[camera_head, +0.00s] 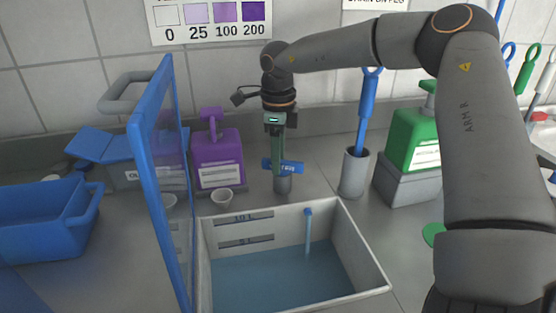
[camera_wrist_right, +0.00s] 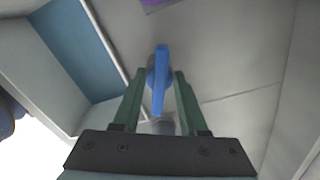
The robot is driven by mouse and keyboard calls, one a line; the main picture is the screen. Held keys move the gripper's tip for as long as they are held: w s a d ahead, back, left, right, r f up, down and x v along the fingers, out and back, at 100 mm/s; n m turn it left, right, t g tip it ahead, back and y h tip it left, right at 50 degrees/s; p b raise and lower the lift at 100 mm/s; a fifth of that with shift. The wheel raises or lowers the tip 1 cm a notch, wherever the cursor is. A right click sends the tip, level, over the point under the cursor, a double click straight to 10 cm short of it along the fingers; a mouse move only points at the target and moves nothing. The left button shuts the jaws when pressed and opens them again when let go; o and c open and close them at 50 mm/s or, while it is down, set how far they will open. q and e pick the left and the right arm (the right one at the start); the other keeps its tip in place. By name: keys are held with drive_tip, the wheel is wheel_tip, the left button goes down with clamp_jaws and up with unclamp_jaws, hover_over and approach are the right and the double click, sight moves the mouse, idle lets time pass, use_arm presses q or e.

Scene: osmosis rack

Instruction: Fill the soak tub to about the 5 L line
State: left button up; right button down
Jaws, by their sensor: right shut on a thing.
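The soak tub (camera_head: 370,262) is a pale open box in the lower middle of the head view, with 10 L and 5 L marks on its far inner wall. Blue water (camera_head: 275,277) covers its bottom, its surface close below the 5 L mark (camera_head: 245,241). A pale blue stream falls from a small blue spout (camera_head: 308,212) at the tub's far wall. My right gripper (camera_head: 279,165) is shut on the blue tap lever (camera_head: 291,168) behind the tub; the lever also shows between the fingers (camera_wrist_right: 158,100) in the wrist view (camera_wrist_right: 160,75). My left gripper is out of view.
A blue upright panel (camera_head: 160,180) stands left of the tub. A purple bottle (camera_head: 217,160) and small white cup (camera_head: 222,197) stand behind. A blue bin (camera_head: 45,232) is at left. A brush holder (camera_head: 354,172) and green jug (camera_head: 412,140) stand right.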

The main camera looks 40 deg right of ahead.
drive_tip(key=c, duration=0.8)
unclamp_jaws()
wheel_tip(320, 180, up, 13)
drive_tip(key=p, duration=0.1)
drive_tip(key=shift+f+p, duration=0.2)
drive_tip(key=shift+p, duration=0.15)
